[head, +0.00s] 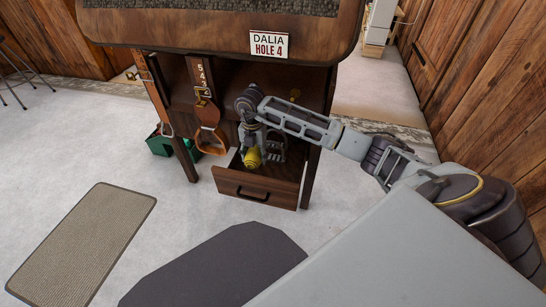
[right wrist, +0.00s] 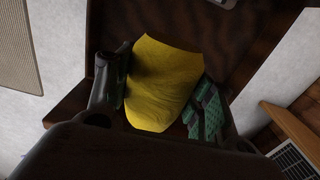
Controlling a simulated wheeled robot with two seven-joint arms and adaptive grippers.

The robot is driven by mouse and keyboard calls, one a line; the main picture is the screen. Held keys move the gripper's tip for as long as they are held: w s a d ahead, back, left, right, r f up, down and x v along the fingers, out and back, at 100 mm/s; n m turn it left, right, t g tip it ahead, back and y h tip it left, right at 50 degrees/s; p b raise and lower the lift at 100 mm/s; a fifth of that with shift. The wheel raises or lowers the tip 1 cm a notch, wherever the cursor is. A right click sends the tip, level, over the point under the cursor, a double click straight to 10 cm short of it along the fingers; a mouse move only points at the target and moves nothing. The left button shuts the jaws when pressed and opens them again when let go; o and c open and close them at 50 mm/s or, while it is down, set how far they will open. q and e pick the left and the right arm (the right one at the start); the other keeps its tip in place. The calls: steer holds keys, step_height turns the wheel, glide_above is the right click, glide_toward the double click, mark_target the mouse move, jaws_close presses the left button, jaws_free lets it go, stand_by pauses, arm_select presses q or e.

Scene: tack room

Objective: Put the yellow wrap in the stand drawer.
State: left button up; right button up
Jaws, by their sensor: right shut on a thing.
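The yellow wrap (head: 251,159) is between the fingers of my right gripper (head: 262,153), which is shut on it. In the right wrist view the yellow wrap (right wrist: 163,80) fills the space between the two fingers of the gripper (right wrist: 160,95). The stand drawer (head: 256,191) is pulled open at the bottom of the dark wooden stand, with a black handle on its front. The wrap shows over the drawer's open inside, behind its front panel. I cannot tell whether it touches the drawer bottom. My left gripper is not in view.
The stand's top (head: 200,30) overhangs the drawer and carries a "DALIA HOLE 4" sign (head: 269,44). A leather strap with a stirrup (head: 211,140) hangs left of my gripper. A green box (head: 160,145) stands left of the stand. Mats lie on the open floor in front.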

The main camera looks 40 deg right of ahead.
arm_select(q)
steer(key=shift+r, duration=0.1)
arm_select(e)
steer(key=shift+f, duration=0.15)
